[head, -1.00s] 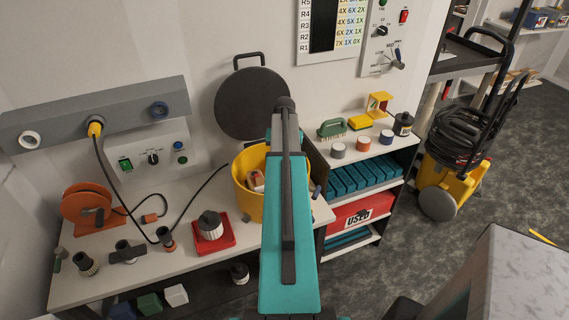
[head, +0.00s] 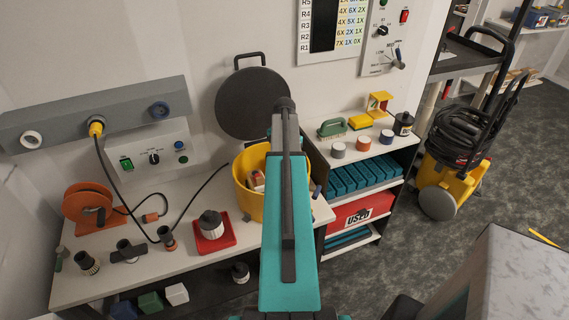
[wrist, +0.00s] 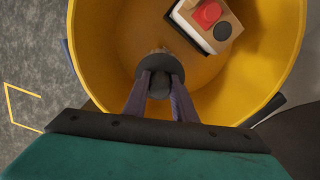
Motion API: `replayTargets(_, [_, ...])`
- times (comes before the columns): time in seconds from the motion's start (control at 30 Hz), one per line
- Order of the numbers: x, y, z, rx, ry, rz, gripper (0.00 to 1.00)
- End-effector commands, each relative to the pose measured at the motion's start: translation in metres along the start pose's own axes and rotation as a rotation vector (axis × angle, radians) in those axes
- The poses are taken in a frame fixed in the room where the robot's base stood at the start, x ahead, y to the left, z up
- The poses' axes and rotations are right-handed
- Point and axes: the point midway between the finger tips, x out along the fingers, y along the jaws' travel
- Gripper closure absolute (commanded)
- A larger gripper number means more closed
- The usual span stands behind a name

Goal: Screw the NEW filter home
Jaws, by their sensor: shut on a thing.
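In the wrist view, my gripper (wrist: 160,77) is inside the yellow drum (wrist: 92,45). Its two fingers are shut on a dark round-ended piece, which looks like the black cap of the filter (wrist: 160,87). A brownish part shows just beyond the fingertips; the rest of the piece is hidden, so I cannot tell how it is seated. In the head view, my arm covers the gripper and part of the drum (head: 243,180). A white pleated filter with a dark cap (head: 211,224) stands in a red tray (head: 228,240) on the bench.
A box with red and black discs (wrist: 212,22) lies in the drum beside the gripper. The round dark lid (head: 252,103) stands open behind it. An orange cable reel (head: 88,205) and several fittings stand on the bench at left. A yellow vacuum (head: 450,180) is at right.

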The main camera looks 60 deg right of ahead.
Motion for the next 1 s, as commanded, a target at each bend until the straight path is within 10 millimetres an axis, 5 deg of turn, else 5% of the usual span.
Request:
replayTargets(0.4, [-0.0001,0.0019,-0.0011,0.27,0.003,0.003,1.0])
replayTargets(0.73, [0.0002,0.0024,-0.0012,0.307,0.003,0.004,1.0])
replayTargets(0.77, [0.0002,0.0024,-0.0011,0.307,0.003,0.004,0.72])
replayTargets(0.8, [0.0002,0.0023,-0.0011,0.307,0.002,0.004,0.66])
replayTargets(0.87, [0.0002,0.002,-0.0009,0.306,0.002,0.004,0.55])
replayTargets(1.0, [0.0001,0.0013,-0.0006,0.305,0.001,0.003,0.54])
